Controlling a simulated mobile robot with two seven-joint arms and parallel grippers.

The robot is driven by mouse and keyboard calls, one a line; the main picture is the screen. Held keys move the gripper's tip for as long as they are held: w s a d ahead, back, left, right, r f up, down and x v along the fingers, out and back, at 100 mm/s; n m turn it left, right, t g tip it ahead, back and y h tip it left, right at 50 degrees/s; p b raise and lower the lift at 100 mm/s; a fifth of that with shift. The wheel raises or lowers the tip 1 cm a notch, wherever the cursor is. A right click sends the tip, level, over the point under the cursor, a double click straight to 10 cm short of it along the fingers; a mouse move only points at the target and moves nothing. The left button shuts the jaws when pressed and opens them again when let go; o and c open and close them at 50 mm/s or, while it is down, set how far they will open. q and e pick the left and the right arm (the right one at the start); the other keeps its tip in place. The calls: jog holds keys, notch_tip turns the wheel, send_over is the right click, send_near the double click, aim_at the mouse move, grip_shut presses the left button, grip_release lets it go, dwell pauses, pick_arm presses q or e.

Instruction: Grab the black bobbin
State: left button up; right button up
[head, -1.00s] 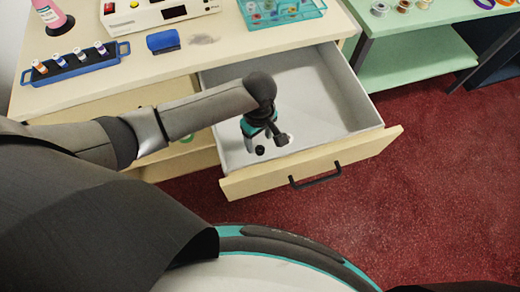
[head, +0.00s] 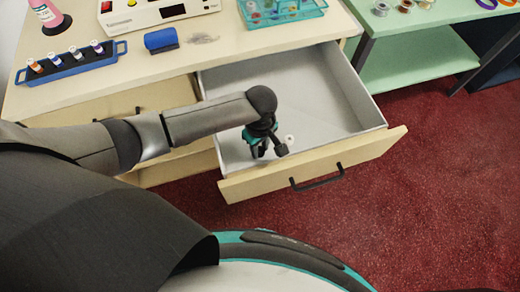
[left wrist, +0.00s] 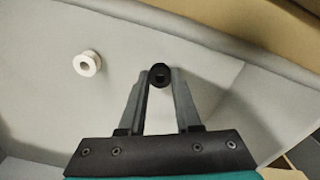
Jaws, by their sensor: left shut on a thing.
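The black bobbin (left wrist: 159,75) is between the fingertips of my left gripper (left wrist: 160,80) in the left wrist view, with a finger against each side. My left gripper (head: 259,152) is shut on it, pointing down inside the open drawer (head: 285,85) near its front left corner. In the head view I cannot make out the bobbin apart from the dark fingers. My right gripper is in neither view.
A white bobbin (left wrist: 87,63) lies in the drawer close by; it also shows in the head view (head: 289,139). The drawer front (head: 315,165) and walls surround the gripper. The rest of the drawer floor is bare. The counter above holds a blue rack (head: 72,62) of small bottles.

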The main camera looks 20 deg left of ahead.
pick_arm(q)
grip_shut()
